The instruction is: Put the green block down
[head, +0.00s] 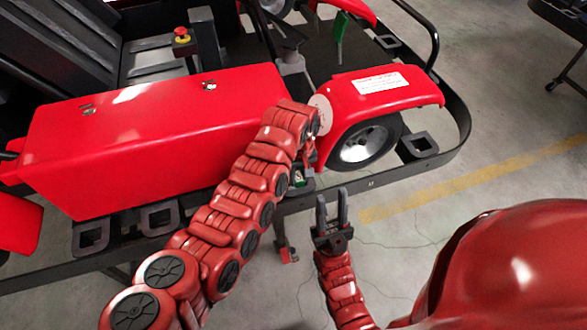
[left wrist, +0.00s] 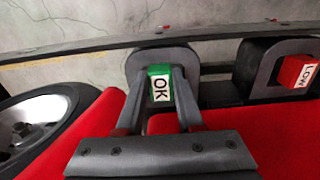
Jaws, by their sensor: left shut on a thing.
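The green block (left wrist: 159,88) with a white "OK" label is between the fingers of my left gripper (left wrist: 162,98) in the left wrist view. It overlaps the opening of a dark grey square holder (left wrist: 143,62); I cannot tell whether it rests on it. My right gripper (head: 332,212) is open and empty, pointing up, below the kart's edge.
A red block (left wrist: 297,72) labelled "LOW" sits in a neighbouring holder. The red kart body (head: 150,140) and front wheel (head: 365,143) are close to my left arm. More square holders (head: 420,144) line the rail.

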